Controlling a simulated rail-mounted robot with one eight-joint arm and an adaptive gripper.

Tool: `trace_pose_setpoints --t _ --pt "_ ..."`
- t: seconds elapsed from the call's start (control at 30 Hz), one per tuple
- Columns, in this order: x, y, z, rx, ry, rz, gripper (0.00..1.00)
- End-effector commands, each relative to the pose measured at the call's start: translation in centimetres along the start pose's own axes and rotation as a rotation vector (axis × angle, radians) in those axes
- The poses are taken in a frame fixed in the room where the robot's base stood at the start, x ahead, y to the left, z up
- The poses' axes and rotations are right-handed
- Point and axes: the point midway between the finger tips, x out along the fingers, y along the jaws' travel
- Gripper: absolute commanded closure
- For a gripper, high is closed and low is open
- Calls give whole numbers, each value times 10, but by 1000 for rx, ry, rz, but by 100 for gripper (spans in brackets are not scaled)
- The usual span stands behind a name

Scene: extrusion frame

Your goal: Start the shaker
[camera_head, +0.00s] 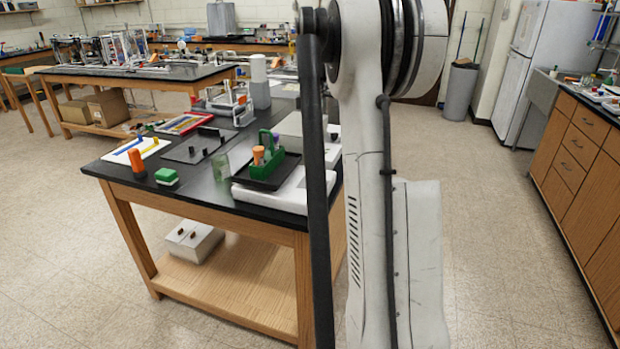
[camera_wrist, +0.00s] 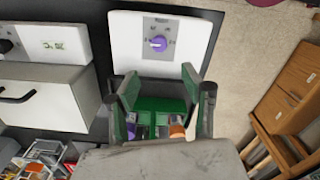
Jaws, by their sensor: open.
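The shaker is a white unit with a black tray on the table in the head view (camera_head: 296,198). A green rack (camera_head: 276,152) with orange-capped tubes stands on the black tray. It also shows in the wrist view (camera_wrist: 160,106), partly hidden by my gripper. My gripper (camera_wrist: 161,86) is open, its fingertips pointing toward the panel, with the knob beyond them and apparently untouched. The gripper is not visible in the head view.
A white box with a black handle (camera_wrist: 35,95) is left of the shaker in the wrist view. A glass beaker (camera_head: 221,167), a green block (camera_head: 167,176) and an orange item (camera_head: 137,164) stand on the black tabletop (camera_head: 212,193). Wooden drawers (camera_head: 580,150) line the right.

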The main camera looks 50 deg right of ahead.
Motion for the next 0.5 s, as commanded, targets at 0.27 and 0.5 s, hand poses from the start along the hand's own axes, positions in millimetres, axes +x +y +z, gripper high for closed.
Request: trace_pose_setpoints --t 0.27,0.5 --pt "25 2 2 -3 -1 -3 56" --pt "70 2 2 -3 -1 -3 56"
